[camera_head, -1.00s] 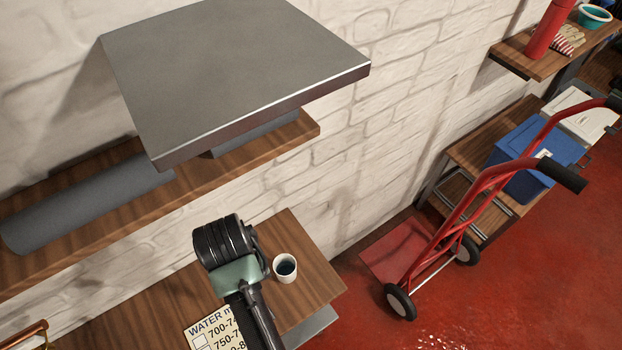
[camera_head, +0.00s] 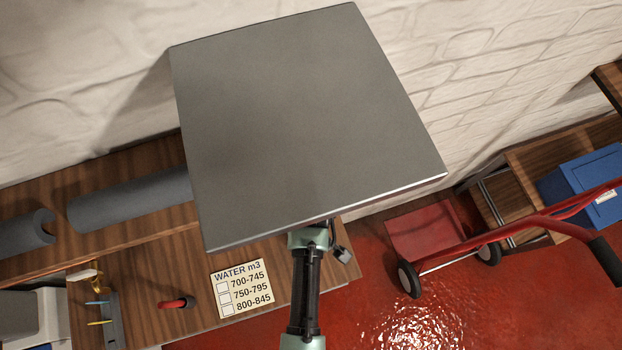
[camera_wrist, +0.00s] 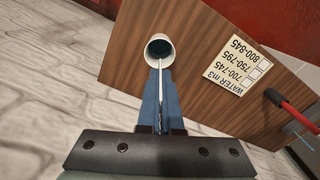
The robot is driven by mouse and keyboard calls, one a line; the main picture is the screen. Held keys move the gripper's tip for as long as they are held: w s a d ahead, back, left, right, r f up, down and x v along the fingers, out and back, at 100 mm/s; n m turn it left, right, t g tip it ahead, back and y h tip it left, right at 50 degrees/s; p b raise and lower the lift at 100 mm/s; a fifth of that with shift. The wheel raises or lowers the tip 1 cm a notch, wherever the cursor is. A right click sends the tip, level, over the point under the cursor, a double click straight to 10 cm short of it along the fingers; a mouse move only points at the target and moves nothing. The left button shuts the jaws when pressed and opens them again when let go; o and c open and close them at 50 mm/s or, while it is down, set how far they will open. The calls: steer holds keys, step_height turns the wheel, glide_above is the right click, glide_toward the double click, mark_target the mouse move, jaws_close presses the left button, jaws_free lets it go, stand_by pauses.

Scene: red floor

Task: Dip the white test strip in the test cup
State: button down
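The test cup (camera_wrist: 160,50) is a small white cup with dark liquid, standing on the wooden worktop. My gripper (camera_wrist: 158,75), with blue fingers, is shut on the thin white test strip (camera_wrist: 159,62) in the wrist view. The strip points toward the cup, and its far end overlaps the cup's opening in the picture. I cannot tell whether the tip is in the liquid or above it. In the head view the cup, the strip and my fingertips are hidden beneath a grey panel.
The grey panel (camera_head: 310,125) overhangs the worktop (camera_head: 145,270). A WATER m3 card (camera_head: 241,288) lies there, with a red-handled tool (camera_head: 175,303) to its left. A red hand truck (camera_head: 480,245) stands on the floor at right.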

steer(key=shift+f+b, duration=1.65)
steer(key=shift+f, duration=0.15)
steer(key=shift+f+b, duration=2.2)
steer(key=shift+f, duration=1.25)
step_height(320, 180, up, 11)
steer(key=p, duration=1.1)
steer(key=shift+f, duration=0.15)
steer(key=shift+d+f, duration=0.1)
